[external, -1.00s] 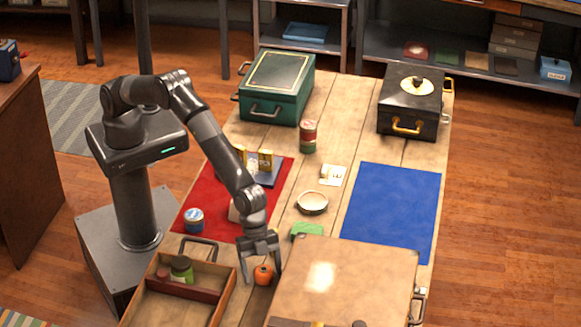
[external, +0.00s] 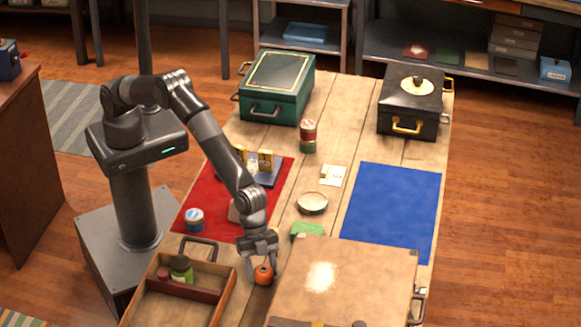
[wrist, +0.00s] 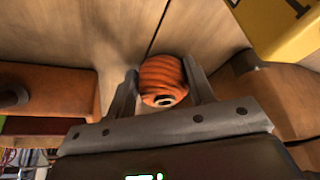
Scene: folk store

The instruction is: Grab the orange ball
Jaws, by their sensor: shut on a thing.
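The orange ball (external: 263,275) is on the wooden table, between the wooden tray and the large tan case. My gripper (external: 262,274) reaches down over it. In the wrist view the orange ball (wrist: 162,82) has dark ridged lines and a dark hole facing the camera. It sits between the two fingers of my gripper (wrist: 166,84), which are shut on it. Whether the ball touches the table or is lifted cannot be told.
The tan case (external: 345,280) is close on the right. A green item (external: 307,231) and a round tin (external: 312,203) lie behind. The blue mat (external: 392,210) is bare.

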